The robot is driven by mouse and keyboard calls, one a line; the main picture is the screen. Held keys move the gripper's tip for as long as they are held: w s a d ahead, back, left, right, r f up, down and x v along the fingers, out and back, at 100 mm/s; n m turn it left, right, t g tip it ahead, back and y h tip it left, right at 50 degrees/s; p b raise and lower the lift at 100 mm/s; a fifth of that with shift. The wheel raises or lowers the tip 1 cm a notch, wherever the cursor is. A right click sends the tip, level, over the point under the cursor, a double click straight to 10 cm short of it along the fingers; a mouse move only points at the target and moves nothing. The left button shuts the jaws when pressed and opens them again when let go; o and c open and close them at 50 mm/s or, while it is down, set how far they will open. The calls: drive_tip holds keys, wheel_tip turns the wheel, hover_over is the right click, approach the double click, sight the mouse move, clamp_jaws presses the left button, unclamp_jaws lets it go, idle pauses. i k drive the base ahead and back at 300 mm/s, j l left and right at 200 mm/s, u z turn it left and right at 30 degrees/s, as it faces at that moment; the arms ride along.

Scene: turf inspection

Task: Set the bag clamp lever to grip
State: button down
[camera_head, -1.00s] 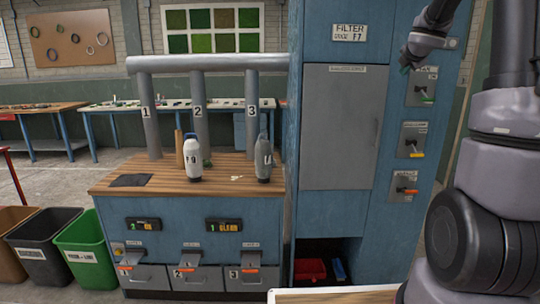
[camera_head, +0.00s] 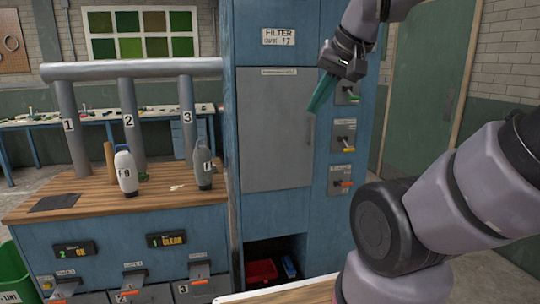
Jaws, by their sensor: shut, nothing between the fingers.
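A column of three levers sits on the right front of the blue cabinet. The top lever (camera_head: 353,97) has a green tip and is partly behind my gripper. The middle lever (camera_head: 347,149) has a yellow tip and the bottom lever (camera_head: 344,184) an orange one. Their small labels are too blurred to read, so I cannot tell which is the bag clamp lever. My gripper (camera_head: 317,106), with teal fingers pointing down and left, is shut and empty. In the picture it is in front of the cabinet, left of the top lever; I see no contact.
The cabinet's grey door (camera_head: 275,130) is closed. Below it is an open recess with a red bin (camera_head: 261,272) and a blue one (camera_head: 289,266). A wooden-topped counter (camera_head: 85,196) with two bottles stands at left. A green door (camera_head: 425,90) is at right.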

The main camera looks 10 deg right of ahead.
sight(346, 144)
drive_tip(key=i+j+z, duration=0.1)
drive_tip(key=i+z, duration=0.2)
drive_tip(key=i, duration=0.15)
drive_tip(key=i+j+z, duration=0.35)
drive_tip(key=i+l, duration=0.1)
